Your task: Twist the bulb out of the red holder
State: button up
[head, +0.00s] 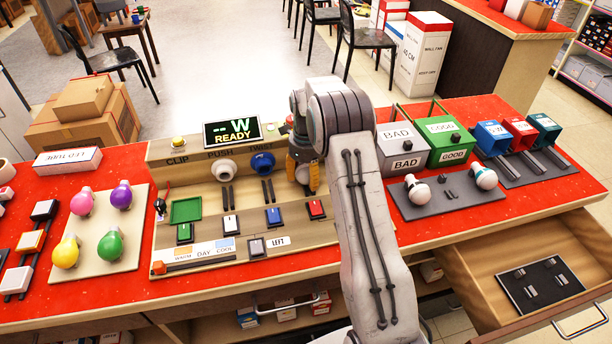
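A red holder-like box (520,128) stands at the right between a blue and a teal one. Two white bulbs are on a grey tray: one (414,186) shows dark and reddish marks, the other (484,176) has a teal part. My gripper (302,183) points down over the right of the wooden test panel, near the TWIST label. My arm hides part of the area, and I cannot tell whether the fingers hold anything.
The wooden panel (290,238) has coloured switches and a READY display (232,132). Pink, purple, yellow and green bulbs stand on a beige board (90,262) at left. BAD (402,147) and GOOD (448,140) boxes stand right of my arm. An open drawer (487,267) juts out at lower right.

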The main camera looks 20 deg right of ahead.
jog(key=shift+w+r, duration=0.1)
jog(key=shift+w, duration=0.1)
jog(key=shift+c, duration=1.1)
jog(key=o, duration=1.3)
jog(key=shift+s, duration=0.1)
jog(key=c, duration=1.3)
